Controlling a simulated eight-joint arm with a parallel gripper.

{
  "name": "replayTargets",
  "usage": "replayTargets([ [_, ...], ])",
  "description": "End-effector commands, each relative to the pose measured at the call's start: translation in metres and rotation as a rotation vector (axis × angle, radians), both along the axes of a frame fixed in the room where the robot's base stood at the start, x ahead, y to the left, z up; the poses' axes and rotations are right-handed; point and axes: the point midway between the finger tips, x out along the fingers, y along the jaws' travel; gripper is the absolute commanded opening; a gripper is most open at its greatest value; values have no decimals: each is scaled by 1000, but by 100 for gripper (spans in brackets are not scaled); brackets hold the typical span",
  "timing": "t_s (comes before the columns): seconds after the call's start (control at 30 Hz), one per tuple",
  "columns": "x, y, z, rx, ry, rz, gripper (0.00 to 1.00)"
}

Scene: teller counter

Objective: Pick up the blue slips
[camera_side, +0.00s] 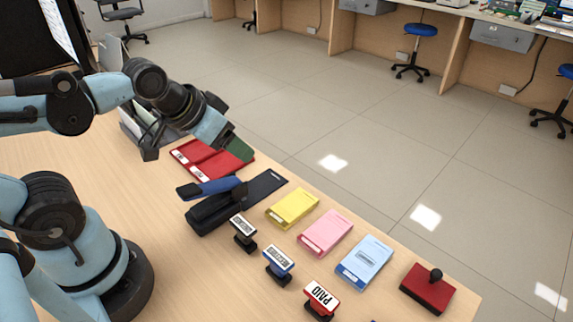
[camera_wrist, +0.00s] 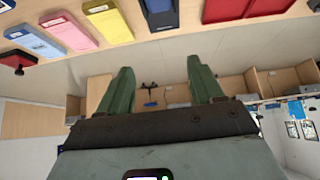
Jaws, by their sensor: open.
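The blue slips (camera_side: 365,262) are a light blue pad with a darker blue end, lying flat on the counter at the right of a row of pads. They also show in the wrist view (camera_wrist: 34,41) at the upper left. My gripper (camera_wrist: 156,90) is open, with its two green fingers apart and nothing between them.
Yellow slips (camera_side: 292,208) and pink slips (camera_side: 325,233) lie left of the blue slips. A red ink pad (camera_side: 428,288) lies to their right. Several stamps, including a PAID stamp (camera_side: 321,299), stand in front. A blue-handled stapler (camera_side: 212,200) and red folders (camera_side: 205,163) lie farther left.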

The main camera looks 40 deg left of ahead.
Motion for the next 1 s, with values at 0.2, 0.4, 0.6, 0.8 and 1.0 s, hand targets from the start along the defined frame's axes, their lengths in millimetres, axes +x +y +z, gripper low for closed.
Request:
replayTargets([
  [0.2, 0, 0, 0, 0, 0, 0, 92],
  [0.4, 0, 0, 0, 0, 0, 0, 92],
  [0.6, 11, -15, 10, -24, 44, -12, 92],
  [0.8, 39, -58, 26, -71, 164, -32, 92],
  [1.0, 65, -111, 32, -93, 297, -38, 92],
])
